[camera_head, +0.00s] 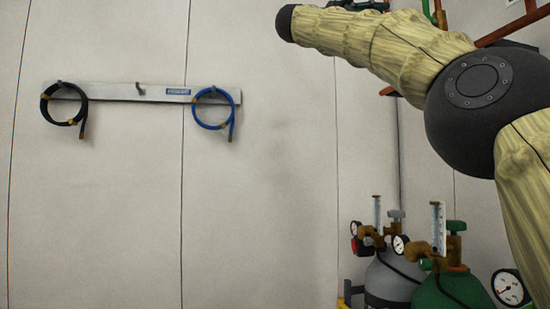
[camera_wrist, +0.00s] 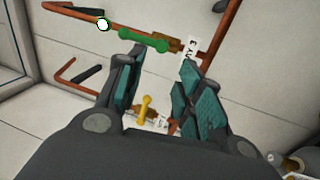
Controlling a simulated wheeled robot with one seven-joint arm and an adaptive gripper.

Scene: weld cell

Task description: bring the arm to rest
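My gripper (camera_wrist: 157,88) shows in the wrist view with its two teal-padded fingers apart and nothing between them. Behind the gap are copper pipes, a valve with a green handle (camera_wrist: 145,41) and a smaller yellow-handled valve (camera_wrist: 144,108). I cannot tell how far the fingers are from them. In the head view my arm, in a quilted tan cover, reaches across the upper right; the gripper itself is not visible there.
A wall rack (camera_head: 150,93) holds a black hose coil (camera_head: 46,108) on the left and a blue hose coil (camera_head: 200,117) on the right; its middle hook is bare. A grey cylinder (camera_head: 390,278) and a green cylinder (camera_head: 450,292) with gauges stand below my arm.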

